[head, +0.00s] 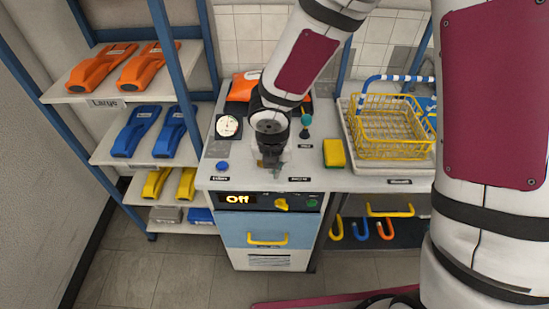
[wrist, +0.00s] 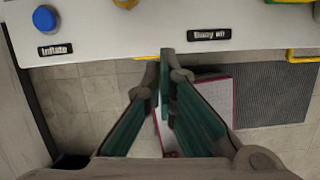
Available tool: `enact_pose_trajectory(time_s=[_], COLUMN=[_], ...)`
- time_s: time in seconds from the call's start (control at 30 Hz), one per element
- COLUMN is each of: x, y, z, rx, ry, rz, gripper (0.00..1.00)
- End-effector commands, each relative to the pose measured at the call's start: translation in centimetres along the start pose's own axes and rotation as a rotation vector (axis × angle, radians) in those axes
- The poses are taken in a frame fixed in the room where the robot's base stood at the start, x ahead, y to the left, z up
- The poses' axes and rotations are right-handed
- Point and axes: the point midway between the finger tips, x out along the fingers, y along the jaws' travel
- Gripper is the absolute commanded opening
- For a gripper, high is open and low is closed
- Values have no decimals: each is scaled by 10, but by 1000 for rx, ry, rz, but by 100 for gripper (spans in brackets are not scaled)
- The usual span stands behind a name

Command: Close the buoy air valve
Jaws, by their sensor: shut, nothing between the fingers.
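My gripper (head: 274,172) points down over the front of the grey bench top, near the "Buoy air" label (head: 299,180). In the wrist view my gripper (wrist: 163,62) has its green-padded fingertips together and empty, at the bench's front edge just left of the "Buoy air" label (wrist: 209,34). I cannot clearly make out the buoy air valve. Only a bit of a yellow part (wrist: 125,3) shows at the top edge of the wrist view; my gripper may hide it in the head view. A teal-topped fitting (head: 305,121) stands behind, right of my wrist.
A blue button (head: 222,166) sits by the "Inflate" label, below a round gauge (head: 228,127). A yellow sponge (head: 334,153) and a yellow wire basket (head: 391,123) stand right. The front panel reads "Off" and has a yellow knob (head: 282,204). An orange item (head: 242,86) lies behind.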

Motion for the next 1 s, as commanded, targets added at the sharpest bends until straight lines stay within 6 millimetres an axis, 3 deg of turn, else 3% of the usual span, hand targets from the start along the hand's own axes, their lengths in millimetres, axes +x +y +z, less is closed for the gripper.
enact_pose_trajectory(time_s=[0.1,0.3,1.0], x=[-23,-42,-47], y=[0,0,-1], z=[0,0,1], rx=[3,2,11], ry=[-3,-2,-4], rz=[2,1,-3], gripper=[0,0,0])
